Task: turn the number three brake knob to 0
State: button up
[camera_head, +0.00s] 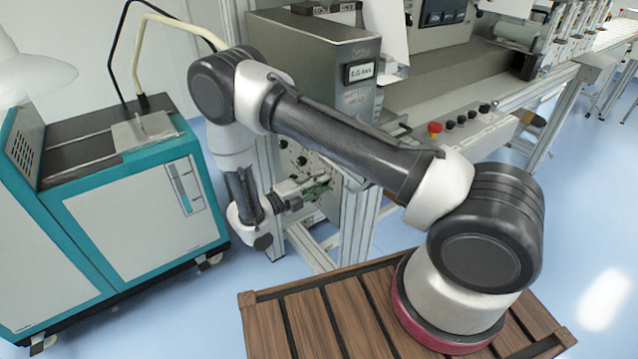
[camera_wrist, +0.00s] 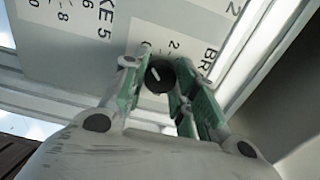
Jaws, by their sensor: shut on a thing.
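In the wrist view my gripper (camera_wrist: 163,88) has its green-padded fingers closed around a black knob (camera_wrist: 159,74) with a short white pointer line. The knob sits on a pale panel (camera_wrist: 110,20) with printed numbers and brake labels, turned on their side. "KE 5" and "BR" are readable; the gripped knob's own number and most of its scale are hidden by the fingers. In the head view my gripper (camera_head: 318,186) reaches the side of the grey machine, where small dark knobs (camera_head: 300,160) show on the panel. The knob in my grip cannot be made out there.
A red emergency button (camera_head: 435,128) and several black knobs stand on a control strip above right of my gripper. A teal and white cabinet (camera_head: 140,215) stands to the left. Aluminium frame legs (camera_head: 360,225) are close to my gripper. Blue floor is clear at right.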

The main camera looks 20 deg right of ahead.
jog(key=o, duration=1)
jog(key=v, duration=1.2)
jog(key=shift+s, duration=0.1)
